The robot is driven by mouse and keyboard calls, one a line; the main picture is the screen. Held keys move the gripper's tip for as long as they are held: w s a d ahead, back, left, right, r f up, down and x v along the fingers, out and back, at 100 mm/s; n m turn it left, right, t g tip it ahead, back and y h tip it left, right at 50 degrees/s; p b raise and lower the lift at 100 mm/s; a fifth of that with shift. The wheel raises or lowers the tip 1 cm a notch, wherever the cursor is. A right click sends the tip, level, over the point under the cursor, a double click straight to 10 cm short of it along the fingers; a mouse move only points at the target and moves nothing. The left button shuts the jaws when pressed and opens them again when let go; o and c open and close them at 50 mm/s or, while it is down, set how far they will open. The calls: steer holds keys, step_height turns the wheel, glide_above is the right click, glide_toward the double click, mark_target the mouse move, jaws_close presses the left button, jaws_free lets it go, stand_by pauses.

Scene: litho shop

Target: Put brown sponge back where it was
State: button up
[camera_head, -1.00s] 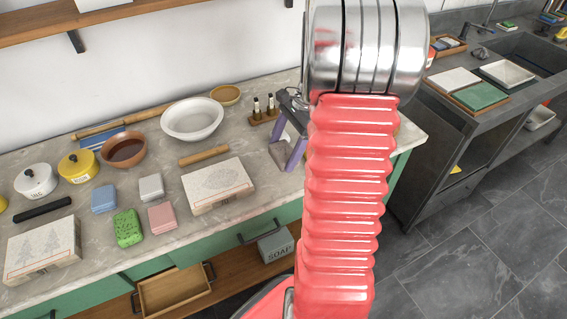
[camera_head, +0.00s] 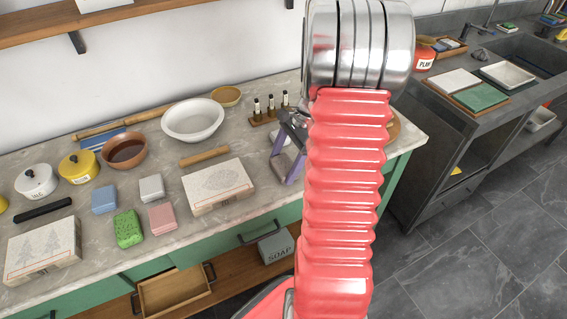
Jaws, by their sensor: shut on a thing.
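My gripper (camera_head: 284,169), with purple fingers, hangs over the right part of the stone counter, just left of my red arm. A blue sponge (camera_head: 104,199), a light grey sponge (camera_head: 151,188), a green sponge (camera_head: 128,228) and a pink sponge (camera_head: 162,218) lie in a group on the counter (camera_head: 95,262), well to the left of my gripper.
A stone block with a drawing (camera_head: 218,187) lies between the sponges and my gripper. Behind are a wooden roller (camera_head: 204,155), a white bowl (camera_head: 193,120), a brown bowl (camera_head: 125,150) and a rack of small bottles (camera_head: 264,118). My arm hides the counter's right part.

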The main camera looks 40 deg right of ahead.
steer(key=o, duration=1)
steer(key=shift+f, duration=0.1)
steer(key=v, duration=1.2)
